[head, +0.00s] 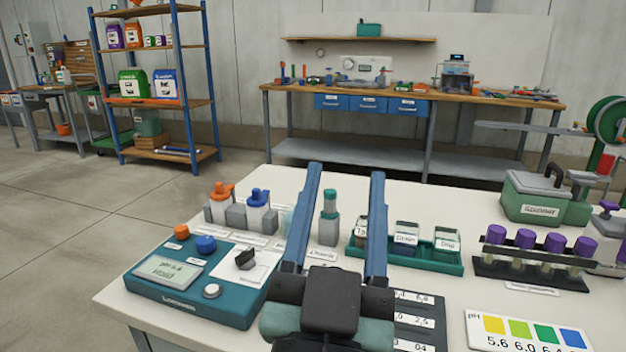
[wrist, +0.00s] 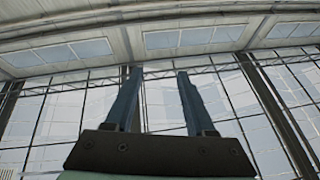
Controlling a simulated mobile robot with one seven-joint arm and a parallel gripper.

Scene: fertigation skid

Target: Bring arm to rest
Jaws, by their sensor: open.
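My gripper (head: 345,178) shows in the head view at the front of the white table (head: 130,300). Its two long blue fingers stand apart and parallel, pointing up and away, with nothing between them. In the wrist view, my gripper (wrist: 155,75) is also open and empty, against high windows and a pale ceiling. The fingers overlap part of the tabletop and a green tray in the head view, and my wrist hides part of a dark chart board.
A teal pH meter (head: 190,290) sits left of my gripper. Bottles with orange and blue caps (head: 258,210) stand behind it. A green tray (head: 455,267) holds labelled containers. A rack of purple-capped tubes (head: 530,272) and a colour chart (head: 530,330) lie right. A workbench (head: 410,97) stands behind.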

